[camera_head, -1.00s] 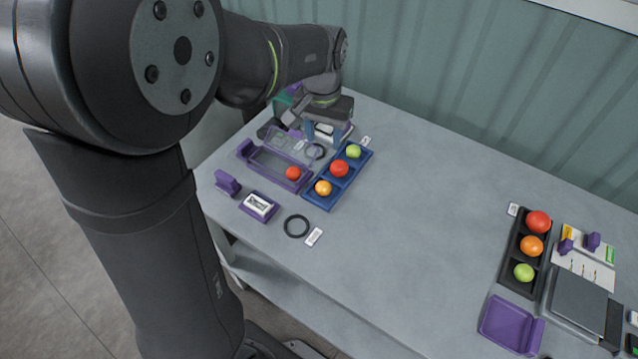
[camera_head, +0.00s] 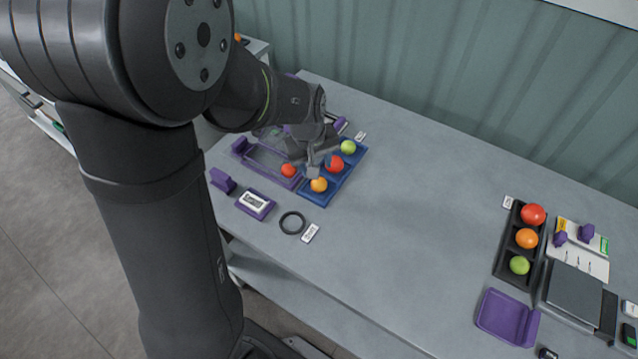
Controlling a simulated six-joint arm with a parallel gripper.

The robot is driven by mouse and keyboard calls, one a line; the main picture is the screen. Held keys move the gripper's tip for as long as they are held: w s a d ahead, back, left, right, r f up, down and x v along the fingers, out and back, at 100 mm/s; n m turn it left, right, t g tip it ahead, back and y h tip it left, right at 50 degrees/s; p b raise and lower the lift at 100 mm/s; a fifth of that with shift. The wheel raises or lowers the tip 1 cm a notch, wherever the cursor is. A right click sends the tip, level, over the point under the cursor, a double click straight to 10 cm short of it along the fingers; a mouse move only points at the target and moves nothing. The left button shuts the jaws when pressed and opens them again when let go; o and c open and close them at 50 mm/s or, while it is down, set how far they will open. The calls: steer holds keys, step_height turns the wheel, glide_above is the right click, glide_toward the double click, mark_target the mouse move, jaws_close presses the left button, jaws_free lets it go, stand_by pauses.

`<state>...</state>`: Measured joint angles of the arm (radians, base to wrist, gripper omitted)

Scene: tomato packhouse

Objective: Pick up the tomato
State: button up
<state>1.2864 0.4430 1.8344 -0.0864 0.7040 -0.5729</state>
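Several tomatoes are in view. A small red tomato (camera_head: 289,170) sits at the right end of the clear-and-purple tray (camera_head: 239,146). The blue tray (camera_head: 341,182) beside it holds a green tomato (camera_head: 348,147), a red tomato (camera_head: 336,164) and an orange tomato (camera_head: 319,185), each in its own compartment. My gripper (camera_head: 319,165) points down over the blue tray, close to the left side of its red tomato. The orange tomato lies just in front of the fingers. Whether the fingers are apart, or touch a tomato, is too small to tell.
A black tray (camera_head: 498,274) at the right holds red (camera_head: 533,215), orange (camera_head: 527,239) and green (camera_head: 519,265) tomatoes. A scale (camera_head: 575,291) and an empty purple tray (camera_head: 507,318) are near it. A black ring (camera_head: 292,223) lies in front. The table's middle is clear.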

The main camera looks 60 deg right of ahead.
mark_target(319, 184)
steer(key=shift+d+f, duration=0.25)
steer(key=shift+f, duration=1.15)
steer(key=shift+d+f, duration=0.2)
steer(key=shift+f, duration=1.2)
steer(key=shift+d+f, duration=0.25)
steer(key=shift+f, duration=1.15)
steer(key=shift+c, duration=0.2)
steer(key=c, duration=0.3)
